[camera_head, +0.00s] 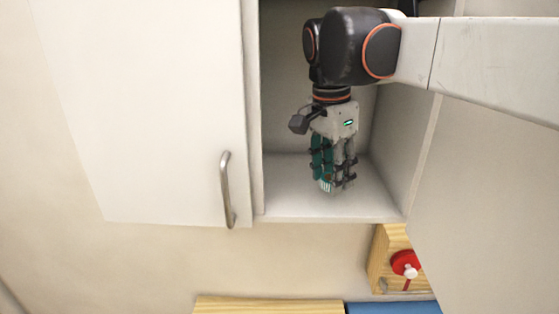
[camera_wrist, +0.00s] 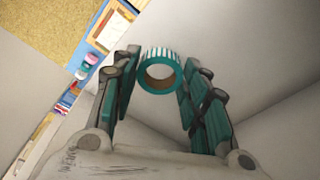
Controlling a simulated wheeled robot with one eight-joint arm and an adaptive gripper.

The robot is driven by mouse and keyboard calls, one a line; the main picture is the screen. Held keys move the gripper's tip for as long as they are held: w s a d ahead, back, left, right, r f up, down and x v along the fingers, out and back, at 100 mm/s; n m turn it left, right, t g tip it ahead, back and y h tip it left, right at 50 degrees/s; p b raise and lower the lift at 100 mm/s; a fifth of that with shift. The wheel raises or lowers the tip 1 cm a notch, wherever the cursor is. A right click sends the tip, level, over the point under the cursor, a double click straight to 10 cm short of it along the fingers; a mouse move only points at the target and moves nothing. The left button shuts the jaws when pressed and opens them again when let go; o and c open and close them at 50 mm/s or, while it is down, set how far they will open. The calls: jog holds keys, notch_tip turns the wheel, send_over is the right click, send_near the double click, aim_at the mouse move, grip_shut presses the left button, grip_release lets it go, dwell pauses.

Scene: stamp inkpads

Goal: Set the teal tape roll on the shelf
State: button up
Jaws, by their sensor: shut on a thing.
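The teal tape roll (camera_wrist: 161,54), with white stripes and a brown core, sits between the fingertips of my gripper (camera_wrist: 162,62) in the wrist view. My gripper is shut on it. In the head view my gripper (camera_head: 337,186) points down inside the open cabinet, low over the white shelf (camera_head: 287,195). Only a small striped part of the roll (camera_head: 326,185) shows there, beside the fingers. I cannot tell whether the roll touches the shelf.
The closed cabinet door (camera_head: 150,110) with a metal handle (camera_head: 226,190) is left of the opening. Side walls bound the compartment closely. A wooden box (camera_head: 383,262) and a red-topped item (camera_head: 404,262) are below. The shelf left of my gripper is clear.

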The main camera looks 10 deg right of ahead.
aim_at(330, 195)
jog(key=shift+w+d+r, duration=0.1)
jog(key=shift+w+d, duration=0.15)
jog(key=shift+w, duration=0.7)
jog(key=shift+f+p, duration=0.35)
jog(key=shift+f, duration=1.45)
jog(key=shift+f, duration=0.2)
jog(key=o, duration=0.8)
jog(key=shift+s+a+r+b, duration=0.1)
jog(key=shift+a+r, duration=0.1)
jog(key=shift+r, duration=1.1)
jog(key=shift+s+a+r+b, duration=0.1)
jog(key=shift+s+a+r, duration=0.05)
jog(key=shift+r, duration=1.15)
jog(key=shift+s+a+r+b, duration=0.1)
jog(key=shift+a+r, duration=0.1)
jog(key=shift+r, duration=1.1)
